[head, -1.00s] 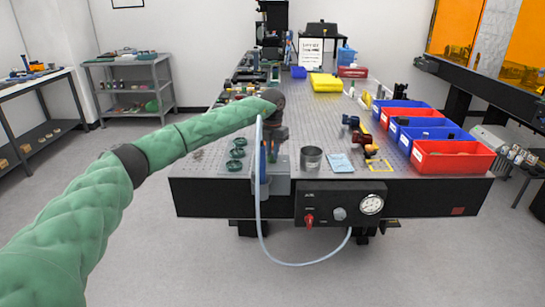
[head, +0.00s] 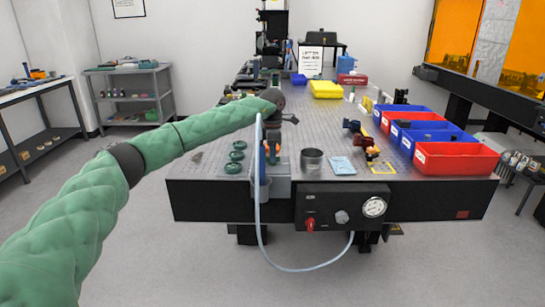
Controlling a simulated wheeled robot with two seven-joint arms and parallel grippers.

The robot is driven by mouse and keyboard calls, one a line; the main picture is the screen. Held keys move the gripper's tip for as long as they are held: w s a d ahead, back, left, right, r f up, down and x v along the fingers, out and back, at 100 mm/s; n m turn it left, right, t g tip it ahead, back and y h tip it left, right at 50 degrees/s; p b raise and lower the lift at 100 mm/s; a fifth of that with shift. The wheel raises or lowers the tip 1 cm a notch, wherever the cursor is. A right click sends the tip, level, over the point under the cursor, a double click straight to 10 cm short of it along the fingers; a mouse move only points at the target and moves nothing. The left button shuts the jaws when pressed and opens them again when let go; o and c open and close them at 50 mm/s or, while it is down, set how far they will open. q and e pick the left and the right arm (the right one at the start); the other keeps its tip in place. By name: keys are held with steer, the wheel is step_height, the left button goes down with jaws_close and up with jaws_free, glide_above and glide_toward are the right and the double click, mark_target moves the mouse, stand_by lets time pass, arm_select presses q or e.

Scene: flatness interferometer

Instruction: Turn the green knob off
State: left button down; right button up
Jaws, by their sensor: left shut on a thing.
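My left arm reaches in from the left to the front edge of the perforated table. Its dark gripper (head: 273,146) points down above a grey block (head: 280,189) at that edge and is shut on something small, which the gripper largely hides. Orange and dark green parts show around the fingertips; I cannot tell clearly which belongs to a knob. Several green round pieces (head: 236,156) lie on the table just left of the gripper, apart from it. My right gripper is not in view.
A black panel (head: 340,202) on the table front carries a red knob (head: 310,224), a grey knob (head: 342,217) and a gauge (head: 374,207). A pale hose (head: 258,225) loops below it.

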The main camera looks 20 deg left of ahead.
arm_select(q)
steer(key=shift+r+m, duration=0.1)
steer(key=shift+m, duration=0.8)
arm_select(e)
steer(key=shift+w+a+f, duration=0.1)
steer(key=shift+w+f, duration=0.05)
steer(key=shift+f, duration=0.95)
arm_select(q)
steer(key=c, duration=1.4)
jaws_free()
